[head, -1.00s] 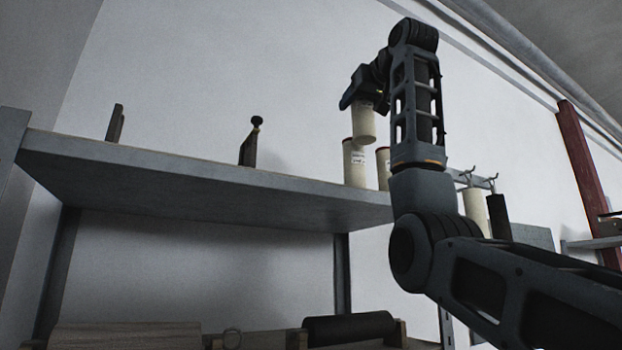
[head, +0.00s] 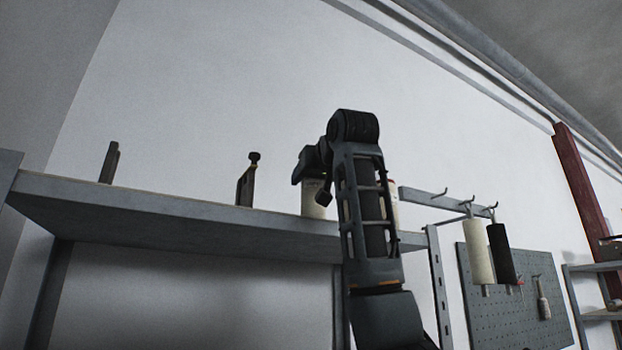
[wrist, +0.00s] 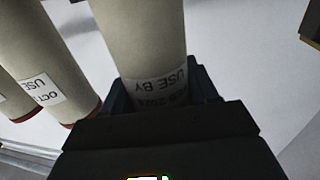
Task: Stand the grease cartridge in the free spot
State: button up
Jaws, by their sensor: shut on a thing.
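My gripper (head: 312,183) is shut on the cream grease cartridge (head: 314,206), at the right part of the grey shelf (head: 150,201). The shelf's front edge hides the cartridge's lower end, so I cannot tell whether it touches the shelf. In the wrist view the held cartridge (wrist: 140,40) has a white "USE BY" label between the jaws of my gripper (wrist: 163,88). Two similar cartridges with red ends, one nearer (wrist: 50,65) and one at the picture's edge (wrist: 8,97), stand beside it, apart from it. In the head view, one neighbour (head: 393,208) shows partly behind my arm.
A dark upright piece with a knob (head: 247,180) and another upright piece (head: 109,163) stand on the shelf to the left, with open room between. To the right are a hook rail (head: 428,199) with hanging cylinders, a pegboard (head: 520,315) and a red post (head: 583,190).

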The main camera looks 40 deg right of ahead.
jog(key=shift+f, duration=0.25)
jog(key=shift+f, duration=0.1)
jog(key=o, duration=1.3)
jog(key=b+v, duration=0.4)
jog(key=v, duration=0.8)
jog(key=shift+s, duration=0.1)
